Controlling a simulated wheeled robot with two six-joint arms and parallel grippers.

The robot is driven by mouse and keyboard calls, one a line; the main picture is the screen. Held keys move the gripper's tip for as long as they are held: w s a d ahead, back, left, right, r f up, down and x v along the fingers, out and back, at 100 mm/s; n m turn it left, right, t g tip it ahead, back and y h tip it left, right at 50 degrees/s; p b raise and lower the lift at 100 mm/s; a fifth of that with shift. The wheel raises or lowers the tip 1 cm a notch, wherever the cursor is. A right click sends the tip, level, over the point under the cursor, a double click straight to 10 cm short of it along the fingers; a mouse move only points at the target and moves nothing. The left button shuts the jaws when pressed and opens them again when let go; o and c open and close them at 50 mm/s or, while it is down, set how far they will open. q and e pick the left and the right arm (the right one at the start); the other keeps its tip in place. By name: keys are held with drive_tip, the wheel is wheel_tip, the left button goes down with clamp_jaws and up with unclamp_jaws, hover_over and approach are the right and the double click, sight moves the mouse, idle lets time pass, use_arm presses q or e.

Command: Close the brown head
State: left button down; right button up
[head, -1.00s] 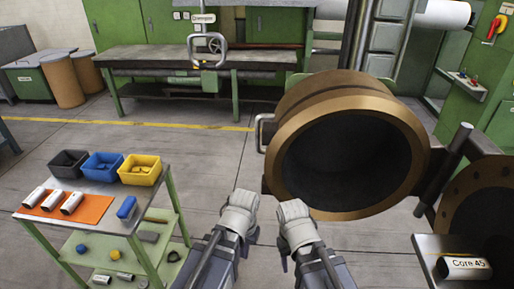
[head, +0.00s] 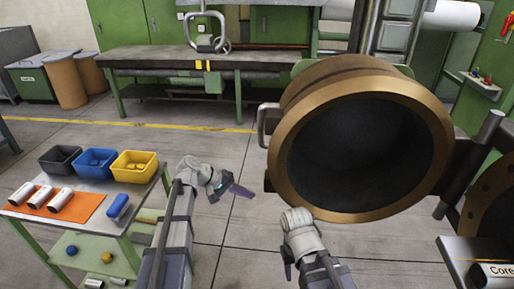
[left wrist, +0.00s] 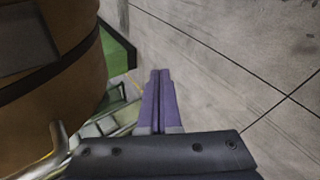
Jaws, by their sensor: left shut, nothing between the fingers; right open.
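The brown head (head: 283,150) is a large round bronze-rimmed cylinder with a dark hollow inside. It stands swung out at the right of centre in the head view, its opening facing me, with a metal handle (head: 264,124) on its left side. My left gripper (head: 243,191) is shut and empty, to the left of the head and apart from the handle. In the left wrist view its purple fingers (left wrist: 158,98) are together, with the head (left wrist: 75,85) and its handle (left wrist: 58,140) at the left. My right gripper (head: 290,258) is below the opening; its fingers are mostly hidden.
A green cart (head: 128,200) at the left carries black, blue and yellow bins. A holed bronze flange (head: 480,205) is at the right edge, beside a small table (head: 455,262). A workbench (head: 160,62) stands behind.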

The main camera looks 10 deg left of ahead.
use_arm(q)
drive_tip(key=w+a+r+n+t+h, duration=0.35)
drive_tip(key=w+a+r+h, duration=0.3)
drive_tip(key=w+r, duration=0.55)
drive_tip(key=x, duration=0.9)
drive_tip(key=shift+t+y, duration=0.25)
drive_tip(key=shift+t, duration=0.1)
drive_tip(key=s, duration=0.2)
drive_tip(key=s+r, duration=0.1)
drive_tip(key=s, duration=0.1)
drive_tip(key=shift+d+r, duration=0.1)
drive_tip(key=shift+d, duration=0.1)
drive_tip(key=shift+s, duration=0.1)
